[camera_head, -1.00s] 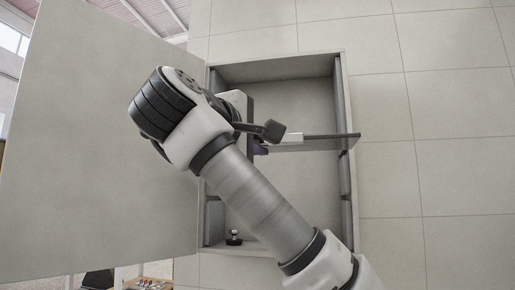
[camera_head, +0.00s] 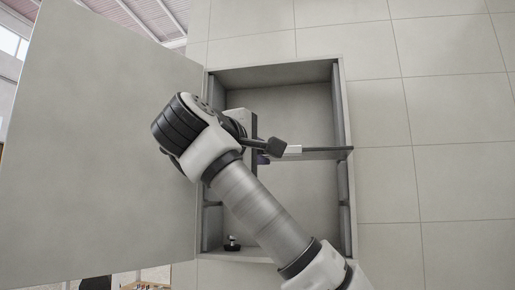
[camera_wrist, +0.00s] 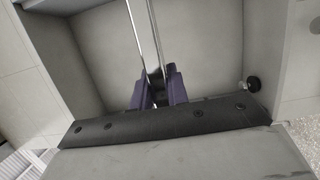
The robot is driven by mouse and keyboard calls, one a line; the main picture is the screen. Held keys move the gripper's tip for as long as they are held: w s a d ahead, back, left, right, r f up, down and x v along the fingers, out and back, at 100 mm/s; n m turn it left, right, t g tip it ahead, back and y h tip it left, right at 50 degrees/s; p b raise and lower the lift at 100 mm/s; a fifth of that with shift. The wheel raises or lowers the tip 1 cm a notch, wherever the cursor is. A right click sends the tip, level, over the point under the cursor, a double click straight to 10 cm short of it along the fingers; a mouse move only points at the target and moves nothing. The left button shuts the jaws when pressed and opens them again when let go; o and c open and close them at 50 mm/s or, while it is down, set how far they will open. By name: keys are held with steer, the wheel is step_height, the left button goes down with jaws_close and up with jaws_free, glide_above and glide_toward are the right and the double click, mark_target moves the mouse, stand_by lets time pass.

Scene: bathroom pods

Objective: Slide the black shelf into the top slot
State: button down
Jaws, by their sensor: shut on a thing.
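The black shelf (camera_head: 325,151) shows nearly edge-on in the head view, roughly level, across the right half of an open grey cabinet. Its right end overlaps the cabinet's right side wall (camera_head: 352,215); I cannot tell whether it touches or sits in a slot. My gripper (camera_head: 264,158) is at the shelf's left part, largely hidden by my arm. In the wrist view the purple fingers of my gripper (camera_wrist: 158,88) are closed on the thin shelf (camera_wrist: 147,35), seen edge-on. Slot pieces (camera_head: 343,190) show on the right inner wall; the left ones are mostly hidden.
The cabinet door (camera_head: 100,140) stands wide open at the left, close to my arm. A small dark knobbed object (camera_head: 232,243) stands on the cabinet floor at the lower left. A tiled wall (camera_head: 440,150) surrounds the cabinet.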

steer(key=shift+w+d+r, duration=0.1)
steer(key=shift+w+d, duration=0.05)
steer(key=shift+w, duration=0.35)
steer(key=shift+b, duration=0.65)
stand_by(1.5)
steer(key=w+d+p, duration=0.3)
steer(key=w+p, duration=0.1)
steer(key=w, duration=0.7)
steer(key=shift+d, duration=0.2)
stand_by(4.0)
